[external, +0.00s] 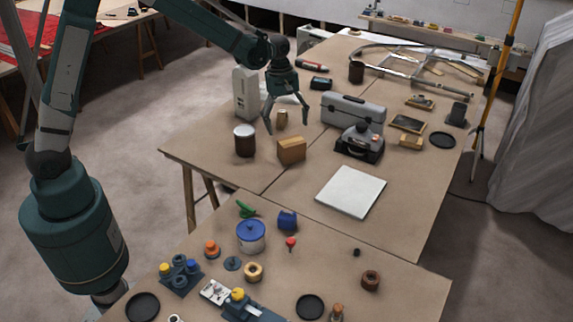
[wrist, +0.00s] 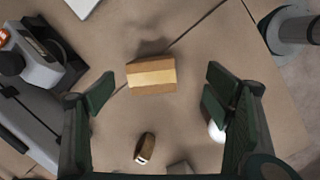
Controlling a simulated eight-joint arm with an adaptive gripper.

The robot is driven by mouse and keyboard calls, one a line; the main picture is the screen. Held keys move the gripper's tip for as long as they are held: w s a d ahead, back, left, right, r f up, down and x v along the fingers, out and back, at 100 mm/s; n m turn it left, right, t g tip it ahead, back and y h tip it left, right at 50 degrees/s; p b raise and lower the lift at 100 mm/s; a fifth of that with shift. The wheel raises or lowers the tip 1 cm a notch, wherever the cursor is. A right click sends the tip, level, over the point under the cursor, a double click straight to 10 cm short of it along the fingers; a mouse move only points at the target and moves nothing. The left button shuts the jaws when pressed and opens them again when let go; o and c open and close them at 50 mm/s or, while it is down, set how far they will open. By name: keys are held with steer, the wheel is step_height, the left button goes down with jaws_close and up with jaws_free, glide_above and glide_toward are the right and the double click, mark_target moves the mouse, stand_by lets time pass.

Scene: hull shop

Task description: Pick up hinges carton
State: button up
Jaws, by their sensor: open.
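A small brown cardboard carton with a lighter tape band, which I take for the hinges carton (external: 291,150), sits upright on the brown table. No label on it is readable. In the wrist view the carton (wrist: 152,75) lies near the upper middle, between and slightly beyond the fingertips. My gripper (external: 287,127) is open and points down, above and just behind the carton in the external view. In the wrist view my gripper (wrist: 158,93) has its fingers spread wide on either side, with nothing between them touching.
A dark jar with a white lid (external: 245,141) stands left of the carton. A small tan item (external: 281,119) stands behind it. A grey toolbox (external: 352,112) and a black-and-grey device (external: 360,145) are to the right. A white panel (external: 351,191) lies front right. Bare table lies before the carton.

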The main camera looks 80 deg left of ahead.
mark_target(291, 140)
steer(key=a+f, duration=0.1)
steer(key=w+a+f+n, duration=0.1)
steer(key=f, duration=0.1)
steer(key=w+a+f+n, duration=0.1)
steer(key=f, duration=0.1)
steer(key=shift+f+g, duration=0.15)
steer(key=shift+g, duration=0.15)
steer(key=shift+f, duration=0.15)
steer(key=shift+w+d+f, duration=0.1)
steer(key=shift+d+f, duration=0.1)
steer(key=shift+f, duration=0.9)
steer(key=shift+f, duration=0.15)
steer(key=shift+d+f+b, duration=0.15)
steer(key=shift+f+b, duration=0.1)
steer(key=shift+f, duration=1)
steer(key=shift+d+f+b, duration=0.15)
steer(key=shift+f+b, duration=0.05)
steer(key=shift+f, duration=1)
steer(key=c, duration=1.1)
steer(key=shift+o, duration=0.2)
steer(key=shift+r, duration=0.15)
